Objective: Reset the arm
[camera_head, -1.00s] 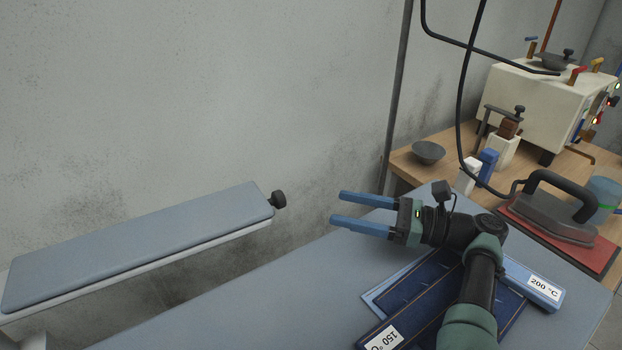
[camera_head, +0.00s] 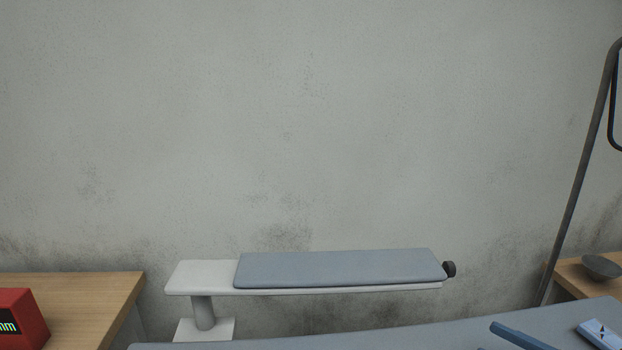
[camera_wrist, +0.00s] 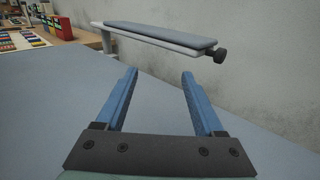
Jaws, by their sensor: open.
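My gripper (camera_wrist: 157,95) is open in the wrist view, its two blue fingers spread apart with nothing between them. It is above the grey-blue padded board (camera_wrist: 45,110), which also shows along the bottom of the head view (camera_head: 400,338).
A wooden bench (camera_head: 85,290) with a red box (camera_head: 20,318) stands at the left. A dark bowl (camera_head: 601,266) is on another wooden top at the right, near a dark pole (camera_head: 578,180). The board around the fingers looks clear.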

